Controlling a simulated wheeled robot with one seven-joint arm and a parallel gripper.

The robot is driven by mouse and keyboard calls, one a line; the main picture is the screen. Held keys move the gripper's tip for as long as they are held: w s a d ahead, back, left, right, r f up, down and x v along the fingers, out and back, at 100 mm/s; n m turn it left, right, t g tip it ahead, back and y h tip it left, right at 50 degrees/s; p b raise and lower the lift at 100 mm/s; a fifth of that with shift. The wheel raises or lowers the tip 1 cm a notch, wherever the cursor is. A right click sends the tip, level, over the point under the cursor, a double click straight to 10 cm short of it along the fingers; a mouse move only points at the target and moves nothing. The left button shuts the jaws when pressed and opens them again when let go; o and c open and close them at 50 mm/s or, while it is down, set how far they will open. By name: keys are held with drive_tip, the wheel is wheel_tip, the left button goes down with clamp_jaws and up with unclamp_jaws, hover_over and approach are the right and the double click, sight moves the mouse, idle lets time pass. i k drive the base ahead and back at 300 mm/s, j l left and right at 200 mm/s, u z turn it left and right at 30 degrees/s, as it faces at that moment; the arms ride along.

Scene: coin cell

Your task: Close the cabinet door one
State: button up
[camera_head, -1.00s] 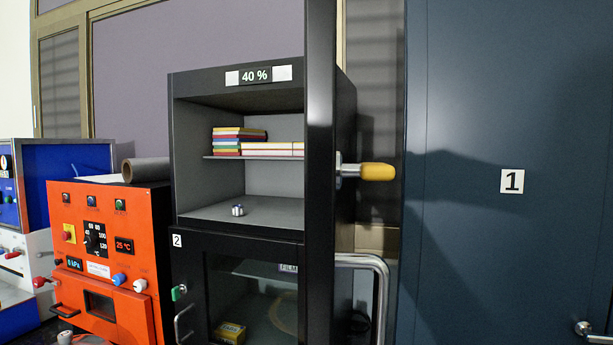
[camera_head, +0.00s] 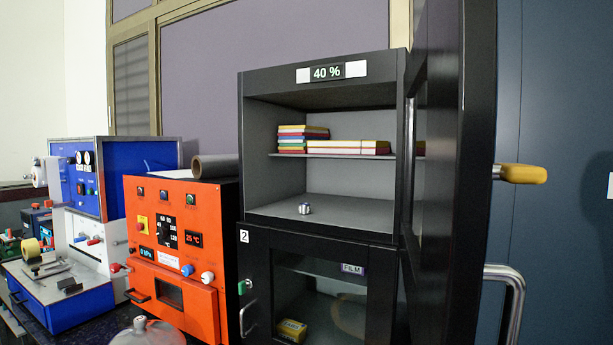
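The black cabinet's upper compartment stands open, below a "40 %" display (camera_head: 326,72). Its upper door (camera_head: 470,150) is swung wide open at the right and seen nearly edge-on. A yellow knob handle (camera_head: 523,173) sticks out to the right from the door's outer face. Inside are a shelf (camera_head: 345,155) with stacked coloured boxes (camera_head: 302,138) and a small striped item (camera_head: 305,208) on the compartment floor. The lower door, labelled "2" (camera_head: 244,236), is glazed and looks shut. No "1" label shows on the open door's visible side. My gripper is not in view.
An orange oven-like machine (camera_head: 207,215) stands left of the cabinet, with a roll (camera_head: 214,166) on top. Blue and white equipment (camera_head: 120,180) is further left. A curved metal handle (camera_head: 508,285) is below the yellow knob. A dark blue panel (camera_head: 565,100) is behind on the right.

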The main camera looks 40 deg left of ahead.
sight(450, 78)
drive_tip(key=i+l+u, duration=0.15)
drive_tip(key=u, duration=0.3)
drive_tip(key=i+l+u, duration=0.2)
drive_tip(key=u, duration=0.25)
drive_tip(key=i+l+u, duration=0.1)
drive_tip(key=u, duration=0.4)
drive_tip(key=l+u, duration=0.45)
drive_tip(key=u, duration=0.1)
drive_tip(key=k+j+z, duration=0.25)
drive_tip(key=k+j, duration=0.4)
